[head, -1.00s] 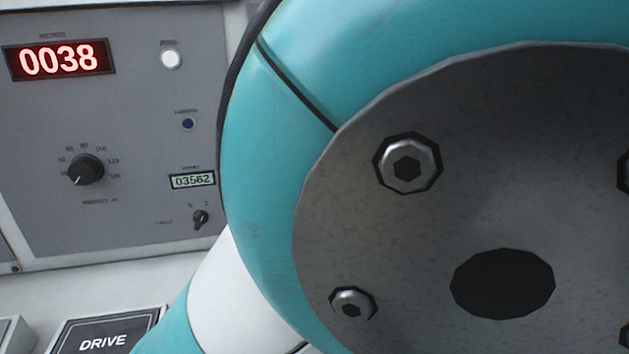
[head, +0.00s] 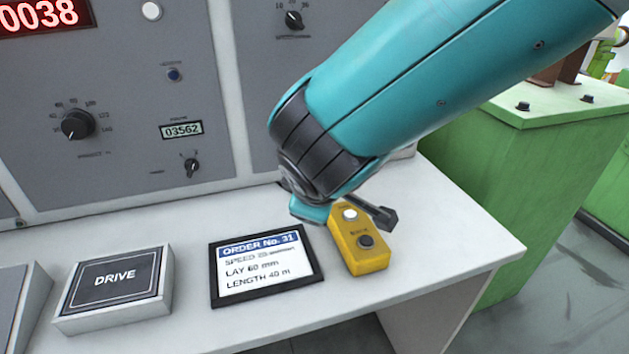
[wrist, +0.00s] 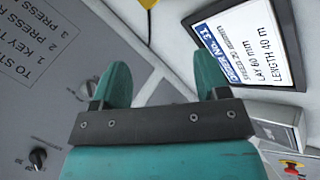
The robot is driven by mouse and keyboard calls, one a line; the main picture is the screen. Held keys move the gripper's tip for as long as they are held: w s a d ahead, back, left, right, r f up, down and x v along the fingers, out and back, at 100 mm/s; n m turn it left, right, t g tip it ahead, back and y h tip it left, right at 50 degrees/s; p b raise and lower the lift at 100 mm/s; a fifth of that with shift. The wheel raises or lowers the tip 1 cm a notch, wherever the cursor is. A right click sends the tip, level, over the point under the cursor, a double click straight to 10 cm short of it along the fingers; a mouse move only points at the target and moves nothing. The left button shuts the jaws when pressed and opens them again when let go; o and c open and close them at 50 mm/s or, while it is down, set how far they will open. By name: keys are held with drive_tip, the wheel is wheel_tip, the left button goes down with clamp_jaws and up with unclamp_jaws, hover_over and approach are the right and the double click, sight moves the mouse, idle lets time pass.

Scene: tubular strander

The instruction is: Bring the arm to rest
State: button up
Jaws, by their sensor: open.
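My teal arm reaches in from the upper right in the head view, its dark wrist joint low over the white desk (head: 440,215). In the wrist view my gripper (wrist: 162,82) shows two teal fingers apart with nothing between them. The fingers are largely hidden behind the wrist in the head view. The framed order card (head: 265,265) lies in front of the wrist, and the yellow button box (head: 362,258) stands close by it, partly covered by the arm. The card also shows in the wrist view (wrist: 262,55), right of the fingers.
The grey control panel (head: 110,165) stands behind the desk, with knobs, a counter reading 03562 and a red display reading 0038. The DRIVE box (head: 113,287) sits left of the card. A green cabinet (head: 560,150) is at the right. The desk's right end is clear.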

drive_tip(key=s+d+r+m+g+y+p, duration=0.2)
drive_tip(key=s+d+r, duration=0.3)
drive_tip(key=s, duration=0.4)
drive_tip(key=s+d+r+m+g+y+p, duration=0.2)
drive_tip(key=s+d+r+m+g, duration=0.2)
drive_tip(key=s, duration=0.6)
wheel_tip(320, 180, up, 3)
drive_tip(key=shift+s+d+f+g+y, duration=0.1)
drive_tip(key=shift+s+d+g+y, duration=0.25)
drive_tip(key=shift+d+g, duration=0.6)
